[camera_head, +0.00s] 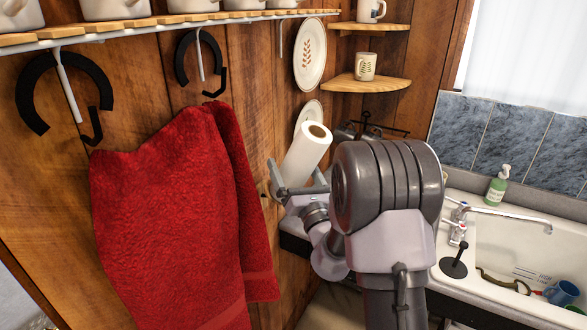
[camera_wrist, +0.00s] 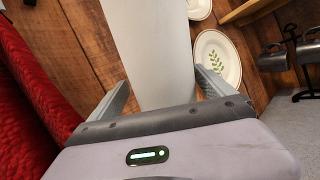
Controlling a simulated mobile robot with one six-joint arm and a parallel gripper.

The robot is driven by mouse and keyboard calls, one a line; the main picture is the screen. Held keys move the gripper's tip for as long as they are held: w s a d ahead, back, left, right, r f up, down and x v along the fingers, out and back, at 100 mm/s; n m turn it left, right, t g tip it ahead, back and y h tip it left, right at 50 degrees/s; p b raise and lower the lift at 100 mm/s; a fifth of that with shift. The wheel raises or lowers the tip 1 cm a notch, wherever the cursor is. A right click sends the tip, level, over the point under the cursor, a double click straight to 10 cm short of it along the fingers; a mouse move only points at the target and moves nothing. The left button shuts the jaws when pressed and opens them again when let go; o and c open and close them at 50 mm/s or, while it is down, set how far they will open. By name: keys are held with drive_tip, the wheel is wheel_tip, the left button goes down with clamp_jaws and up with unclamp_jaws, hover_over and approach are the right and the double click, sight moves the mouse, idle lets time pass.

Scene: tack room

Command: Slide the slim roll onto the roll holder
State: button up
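The slim roll (camera_head: 306,150) is a white paper roll with a hollow core showing at its upper end. It is tilted, off the counter, near the wooden wall. My gripper (camera_head: 297,188) has its fingers on either side of the roll's lower part and appears shut on it. In the wrist view the roll (camera_wrist: 150,50) runs up between both fingertips of my gripper (camera_wrist: 160,82); its far end is out of frame.
A red towel (camera_head: 185,210) hangs left of my gripper. Plates (camera_head: 310,54) hang on the wall behind the roll. A dark mug rack (camera_head: 372,128) stands in the corner. The faucet (camera_head: 500,212), soap bottle (camera_head: 497,187) and sink (camera_head: 520,245) lie right of the holder.

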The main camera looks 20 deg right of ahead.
drive_tip(key=shift+s, duration=0.1)
drive_tip(key=b+v, duration=1.7)
drive_tip(key=b, duration=0.4)
drive_tip(key=shift+f, duration=0.1)
